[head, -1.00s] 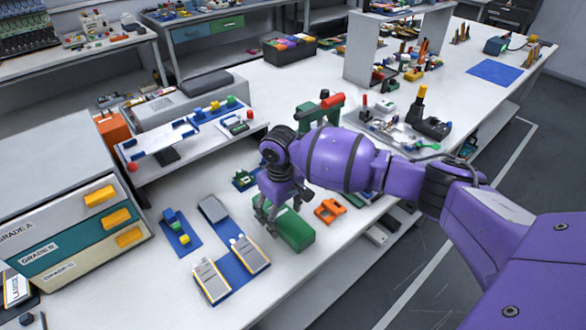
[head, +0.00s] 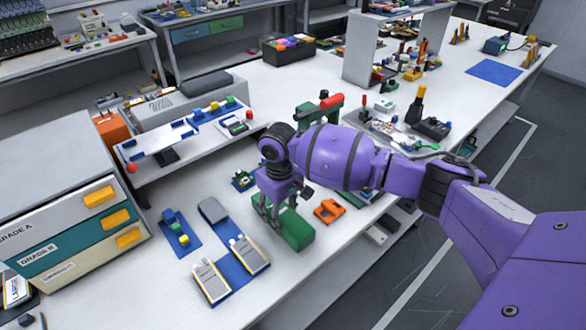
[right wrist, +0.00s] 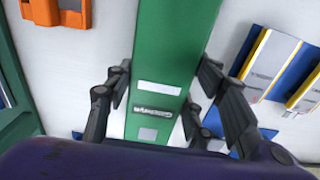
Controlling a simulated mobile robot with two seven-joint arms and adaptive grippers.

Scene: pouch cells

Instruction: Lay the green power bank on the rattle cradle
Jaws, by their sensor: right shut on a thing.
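The green power bank (head: 299,234) is a green box lying on the white bench. My right gripper (head: 278,222) is over its left part, fingers pointing down and shut on it. The right wrist view shows the green power bank (right wrist: 168,70), with pale labels, between the fingers of my right gripper (right wrist: 160,100). An orange cradle-like piece (head: 329,211) lies just right of the power bank; I cannot tell for sure that it is the rattle cradle. It also shows at the top left of the right wrist view (right wrist: 50,14). My left gripper is out of view.
Two silver pouch cells (head: 211,281) lie on a blue mat (head: 231,268) left of the power bank, with a grey block (head: 212,210) behind. A drawer cabinet (head: 75,215) stands at left. A raised shelf (head: 190,155) stands behind. Bare bench lies in front.

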